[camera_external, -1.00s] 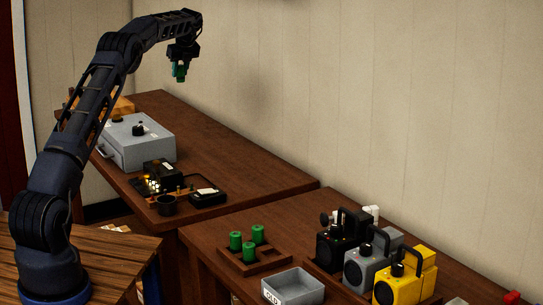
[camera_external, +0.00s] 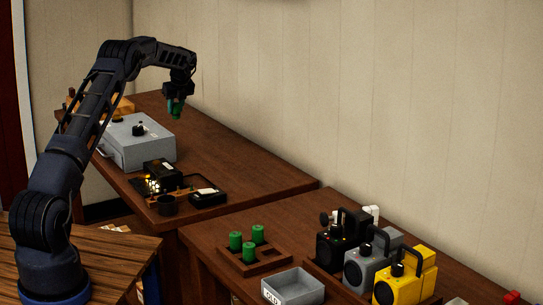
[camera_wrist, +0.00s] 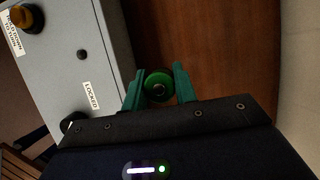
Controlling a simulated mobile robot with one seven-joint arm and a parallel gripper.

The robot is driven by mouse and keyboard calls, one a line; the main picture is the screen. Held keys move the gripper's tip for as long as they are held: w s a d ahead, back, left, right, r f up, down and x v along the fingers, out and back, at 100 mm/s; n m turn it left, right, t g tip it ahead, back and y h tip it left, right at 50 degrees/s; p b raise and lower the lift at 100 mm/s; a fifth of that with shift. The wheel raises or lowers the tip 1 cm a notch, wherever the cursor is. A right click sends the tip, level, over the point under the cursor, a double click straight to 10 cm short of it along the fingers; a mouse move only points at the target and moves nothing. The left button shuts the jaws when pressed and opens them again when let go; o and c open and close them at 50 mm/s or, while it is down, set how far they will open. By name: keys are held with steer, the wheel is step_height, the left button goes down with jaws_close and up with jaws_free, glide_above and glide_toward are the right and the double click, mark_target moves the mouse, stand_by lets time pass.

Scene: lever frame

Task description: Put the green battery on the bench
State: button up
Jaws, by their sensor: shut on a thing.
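The green battery (camera_wrist: 158,86) is between the two teal fingers of my gripper (camera_wrist: 158,92) in the wrist view, with its round end and a small metal contact facing the camera. In the external view my gripper (camera_external: 176,100) hangs pointing down above the far bench (camera_external: 230,155), to the right of the grey box. The green battery there is small and hard to tell from the fingers. My gripper is shut on it and holds it above the bench top.
Several green batteries (camera_external: 249,252) stand in a wooden rack. The bench's right part is clear.

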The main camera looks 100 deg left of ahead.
step_height(320, 180, down, 11)
steer(key=shift+r, duration=0.15)
stand_by(0.4)
steer(key=o, duration=1)
steer(key=v, duration=1.2)
